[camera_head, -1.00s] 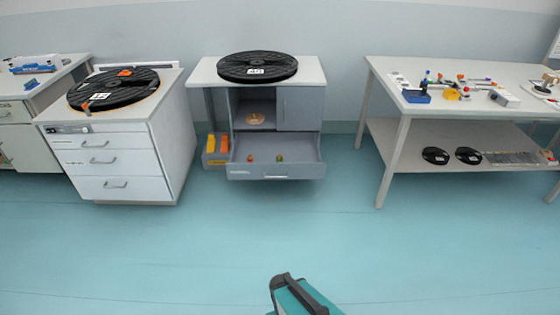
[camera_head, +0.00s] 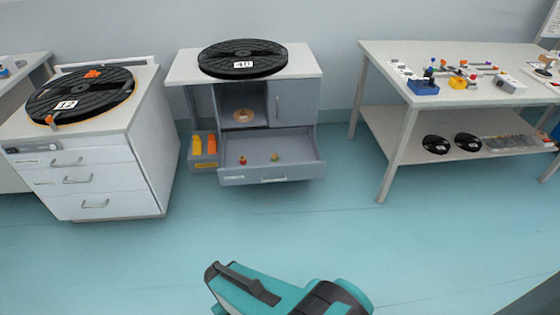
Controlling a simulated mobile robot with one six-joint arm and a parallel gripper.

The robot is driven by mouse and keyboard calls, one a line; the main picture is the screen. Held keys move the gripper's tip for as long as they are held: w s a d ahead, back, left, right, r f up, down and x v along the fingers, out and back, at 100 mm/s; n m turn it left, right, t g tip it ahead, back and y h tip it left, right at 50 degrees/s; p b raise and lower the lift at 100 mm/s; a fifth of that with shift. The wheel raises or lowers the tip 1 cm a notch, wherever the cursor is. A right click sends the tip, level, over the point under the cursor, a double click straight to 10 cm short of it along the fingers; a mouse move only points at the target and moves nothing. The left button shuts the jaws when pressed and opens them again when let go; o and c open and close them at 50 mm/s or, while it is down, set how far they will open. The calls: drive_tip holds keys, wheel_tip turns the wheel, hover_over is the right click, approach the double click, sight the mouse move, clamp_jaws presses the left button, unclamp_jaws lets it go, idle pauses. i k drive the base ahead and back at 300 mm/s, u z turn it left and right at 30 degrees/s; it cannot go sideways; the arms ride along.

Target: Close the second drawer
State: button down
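A grey drawer (camera_head: 272,179) stands pulled out at the bottom of the middle cabinet (camera_head: 297,106). It has a handle on its front and two small items inside, one reddish (camera_head: 243,160) and one orange-yellow (camera_head: 275,157). The white cabinet (camera_head: 150,180) at the left has several drawers, all looking shut, with handles on their fronts. I cannot tell from the picture which drawer counts as the second. A teal and black part of my arm shows at the bottom middle, well in front of the cabinets. My gripper's fingers cannot be made out.
A black reel (camera_head: 242,59) lies on the middle cabinet and another (camera_head: 80,97) on the white cabinet. A grey bin with orange items (camera_head: 204,146) stands left of the open drawer. A table (camera_head: 402,135) stands at the right. The teal floor in front is clear.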

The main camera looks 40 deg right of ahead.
sight(299, 158)
drive_tip(key=u, duration=0.05)
drive_tip(key=i, duration=0.9)
drive_tip(key=z, duration=0.1)
